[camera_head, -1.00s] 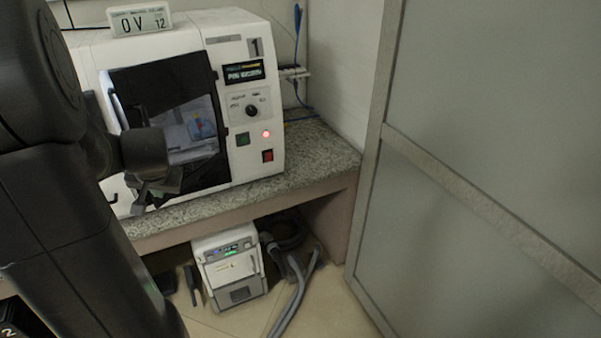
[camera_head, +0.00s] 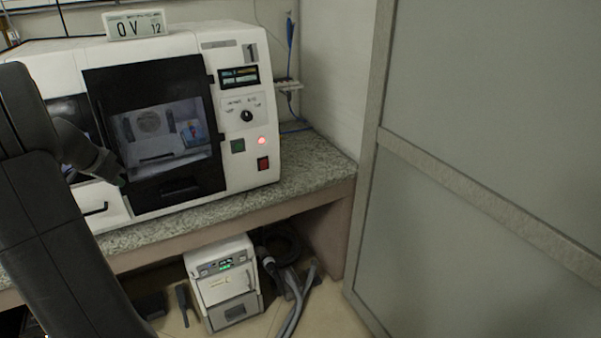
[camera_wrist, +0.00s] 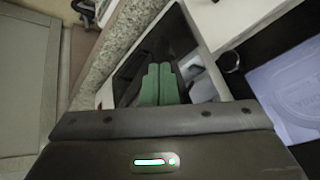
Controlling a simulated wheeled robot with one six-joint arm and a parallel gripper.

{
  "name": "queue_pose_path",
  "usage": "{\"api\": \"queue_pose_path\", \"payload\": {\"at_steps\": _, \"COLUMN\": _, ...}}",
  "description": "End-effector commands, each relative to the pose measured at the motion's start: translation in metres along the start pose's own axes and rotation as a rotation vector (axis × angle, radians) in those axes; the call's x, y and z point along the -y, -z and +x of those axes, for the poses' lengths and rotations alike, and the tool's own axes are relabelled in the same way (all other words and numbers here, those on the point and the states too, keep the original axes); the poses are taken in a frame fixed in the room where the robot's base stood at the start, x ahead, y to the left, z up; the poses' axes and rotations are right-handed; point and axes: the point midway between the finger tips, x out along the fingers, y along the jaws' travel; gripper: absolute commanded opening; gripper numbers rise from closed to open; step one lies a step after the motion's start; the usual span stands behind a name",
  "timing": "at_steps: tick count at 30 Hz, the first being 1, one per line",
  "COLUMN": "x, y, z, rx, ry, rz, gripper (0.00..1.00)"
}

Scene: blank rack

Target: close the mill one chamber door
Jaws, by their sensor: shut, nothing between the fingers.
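Mill one is the white machine (camera_head: 245,165) marked 1, on the counter in the head view. Its chamber door (camera_head: 165,87) is a black frame with a clear window, hinged on its right side. The door spans the front opening and looks flat against the front or nearly so; a small gap at its left edge cannot be ruled out. My gripper (camera_head: 120,182) is at the door's lower left edge; contact cannot be told. In the wrist view its green fingertips (camera_wrist: 158,85) are together with nothing between them.
A second dark window (camera_head: 72,110) lies left of the door. A small sign (camera_head: 135,24) stands on top of the machine. A white unit (camera_head: 222,285) with hoses sits under the granite counter (camera_head: 310,160). A grey framed panel (camera_head: 480,150) stands at the right.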

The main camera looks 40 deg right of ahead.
Motion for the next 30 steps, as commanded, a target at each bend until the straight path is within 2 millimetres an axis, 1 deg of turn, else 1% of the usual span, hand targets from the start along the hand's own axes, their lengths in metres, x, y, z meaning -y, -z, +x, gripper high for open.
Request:
{"api": "queue_pose_path", "payload": {"at_steps": 1, "x": 0.007, "y": 0.0, "z": 0.007, "rx": -0.007, "ry": -0.011, "rz": 0.013, "gripper": 0.0}}
{"api": "queue_pose_path", "payload": {"at_steps": 6, "x": 0.024, "y": 0.006, "z": 0.018, "rx": -0.044, "ry": -0.079, "rz": 0.098, "gripper": 0.0}}
{"api": "queue_pose_path", "payload": {"at_steps": 12, "x": 0.036, "y": 0.011, "z": 0.026, "rx": -0.077, "ry": -0.137, "rz": 0.172, "gripper": 0.0}}
{"api": "queue_pose_path", "payload": {"at_steps": 19, "x": 0.042, "y": 0.014, "z": 0.031, "rx": -0.094, "ry": -0.169, "rz": 0.211, "gripper": 0.0}}
{"api": "queue_pose_path", "payload": {"at_steps": 30, "x": 0.043, "y": 0.015, "z": 0.031, "rx": -0.097, "ry": -0.174, "rz": 0.217, "gripper": 0.0}}
